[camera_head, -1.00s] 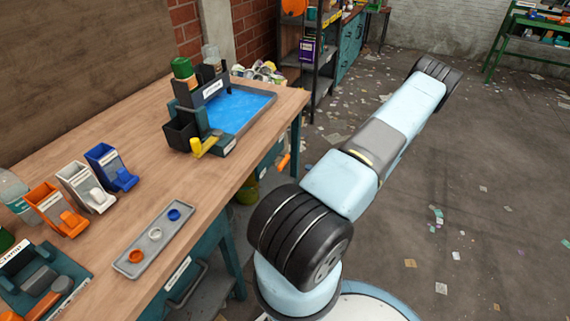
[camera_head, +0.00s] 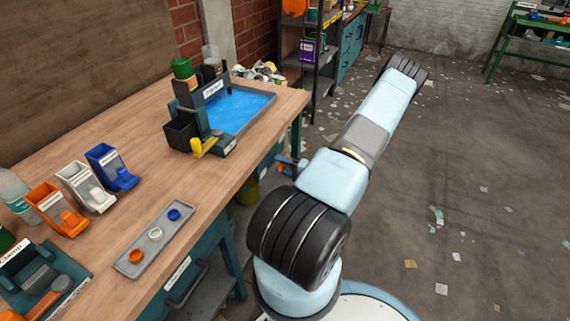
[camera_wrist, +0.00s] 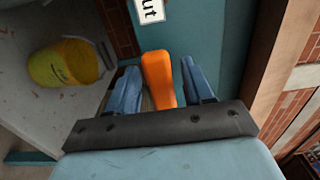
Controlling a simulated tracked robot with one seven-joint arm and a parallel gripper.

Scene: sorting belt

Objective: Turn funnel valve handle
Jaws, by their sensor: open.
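An orange handle (camera_wrist: 157,78) stands out from the teal side of the workbench, and I take it for the valve handle. My gripper (camera_wrist: 159,68) is open, with one blue finger on each side of the handle. A gap shows between the handle and the right finger; the left finger is closer, and I cannot tell whether it touches. In the head view my gripper (camera_head: 291,163) is at the bench's right side, below the tabletop edge, and mostly covers the handle. A white label (camera_wrist: 150,10) ending in "ut" is above the handle in the wrist view.
A yellow bucket (camera_wrist: 62,64) stands beside the bench leg. On the tabletop (camera_head: 110,140) are a station with a blue tray (camera_head: 240,108) and yellow lever (camera_head: 203,146), several coloured bins, and a grey strip (camera_head: 155,240). Open floor lies right of the arm.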

